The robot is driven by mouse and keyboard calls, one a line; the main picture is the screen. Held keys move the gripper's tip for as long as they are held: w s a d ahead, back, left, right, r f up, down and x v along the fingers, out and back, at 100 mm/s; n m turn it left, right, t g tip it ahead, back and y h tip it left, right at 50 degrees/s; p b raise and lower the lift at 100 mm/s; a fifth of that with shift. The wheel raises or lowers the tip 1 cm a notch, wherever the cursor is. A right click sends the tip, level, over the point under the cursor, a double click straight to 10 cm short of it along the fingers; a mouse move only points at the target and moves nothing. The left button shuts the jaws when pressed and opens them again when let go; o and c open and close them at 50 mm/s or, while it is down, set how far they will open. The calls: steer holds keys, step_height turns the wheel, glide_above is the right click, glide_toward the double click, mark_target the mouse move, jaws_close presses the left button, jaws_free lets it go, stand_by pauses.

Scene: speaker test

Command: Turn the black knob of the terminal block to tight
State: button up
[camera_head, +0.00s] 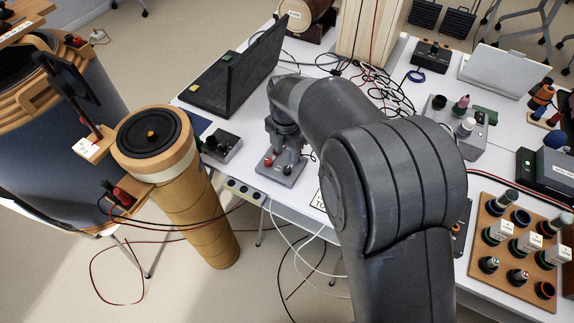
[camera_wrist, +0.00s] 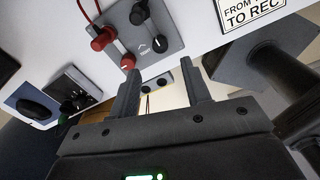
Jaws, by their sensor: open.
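The terminal block is a small grey plate (camera_wrist: 141,40) with two red and two black round parts, at the top of the wrist view. One black knob (camera_wrist: 160,44) is near the plate's edge, and another black part (camera_wrist: 139,14) is above it. Red parts (camera_wrist: 103,38) are on the left, with a red lead. In the head view the plate (camera_head: 282,177) is at the table's front edge, partly under my gripper (camera_head: 284,146). In the wrist view my gripper (camera_wrist: 163,67) is open and empty, its fingertips just below the block. Contact cannot be told.
A small black-topped box (camera_head: 222,146) is left of the block. A black laptop (camera_head: 235,75) is behind. A sign (camera_wrist: 253,12) lies to the right in the wrist view. A socket strip (camera_head: 244,191) is below the table edge. Cables lie behind my arm.

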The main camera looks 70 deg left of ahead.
mark_target(287, 169)
step_height(287, 169, down, 8)
steer(key=shift+r, duration=0.2)
steer(key=shift+c, duration=0.3)
jaws_close()
